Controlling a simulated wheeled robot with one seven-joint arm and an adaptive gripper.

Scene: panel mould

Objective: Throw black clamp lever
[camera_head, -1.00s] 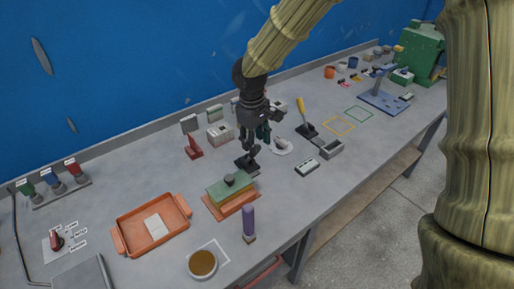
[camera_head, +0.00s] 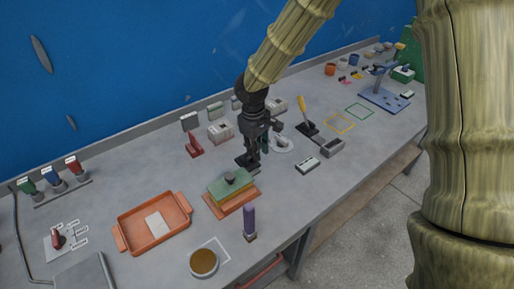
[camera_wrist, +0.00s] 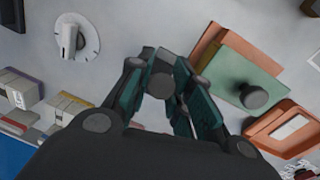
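The black clamp lever stands on a dark base plate (camera_head: 243,161) at mid-bench, mostly hidden by my gripper (camera_head: 258,148) in the head view. In the wrist view its round black knob (camera_wrist: 162,85) lies between the two fingers of my gripper (camera_wrist: 164,62). The fingers converge closely on both sides of it, and they look shut on it. The exact contact is partly hidden by the knob and finger links.
A green block with a black knob (camera_head: 230,179) sits close in front on an orange plate. A red lever (camera_head: 194,147) stands left, a white dial (camera_head: 281,145) right, a yellow-handled lever (camera_head: 304,113) farther right. An orange tray (camera_head: 177,232) lies at front left.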

